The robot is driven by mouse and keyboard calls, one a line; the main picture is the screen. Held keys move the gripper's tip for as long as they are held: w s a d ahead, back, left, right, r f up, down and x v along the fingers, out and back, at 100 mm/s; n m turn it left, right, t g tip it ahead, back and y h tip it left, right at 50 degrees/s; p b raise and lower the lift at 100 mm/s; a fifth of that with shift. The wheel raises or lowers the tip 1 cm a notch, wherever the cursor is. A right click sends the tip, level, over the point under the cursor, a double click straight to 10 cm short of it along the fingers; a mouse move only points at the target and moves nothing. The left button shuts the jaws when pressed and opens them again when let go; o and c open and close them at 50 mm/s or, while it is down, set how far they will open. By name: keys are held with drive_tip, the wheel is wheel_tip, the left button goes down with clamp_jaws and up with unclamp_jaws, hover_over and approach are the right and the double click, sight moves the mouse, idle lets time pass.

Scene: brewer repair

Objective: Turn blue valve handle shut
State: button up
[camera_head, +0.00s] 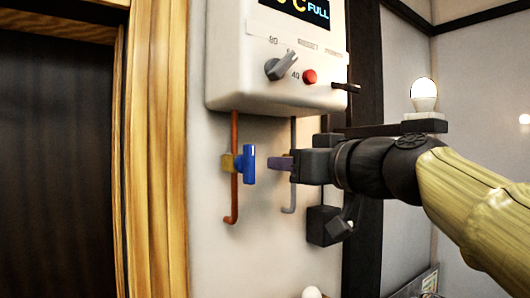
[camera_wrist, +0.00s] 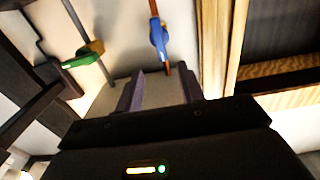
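The blue valve handle (camera_head: 249,164) stands upright on a brass valve body (camera_head: 229,163) on the copper pipe (camera_head: 235,200) below the white brewer. In the wrist view the blue handle (camera_wrist: 158,38) lies ahead of my fingers, along the line of the pipe. My gripper (camera_head: 281,163) is just right of the handle at about its height, with a gap between them. In the wrist view my gripper (camera_wrist: 160,88) has its two fingers apart with nothing between them.
The brewer (camera_head: 280,60) has a grey knob (camera_head: 282,66) and red button (camera_head: 309,76). A grey pipe (camera_head: 292,205) runs behind my gripper. A green handle (camera_wrist: 82,56) shows in the wrist view. A wooden door frame (camera_head: 160,150) stands left.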

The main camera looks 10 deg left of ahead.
sight(253, 161)
drive_tip(key=p+x, duration=0.5)
drive_tip(key=x, duration=0.6)
drive_tip(key=shift+w+a+p, duration=0.25)
drive_tip(key=shift+p, duration=0.05)
clamp_jaws()
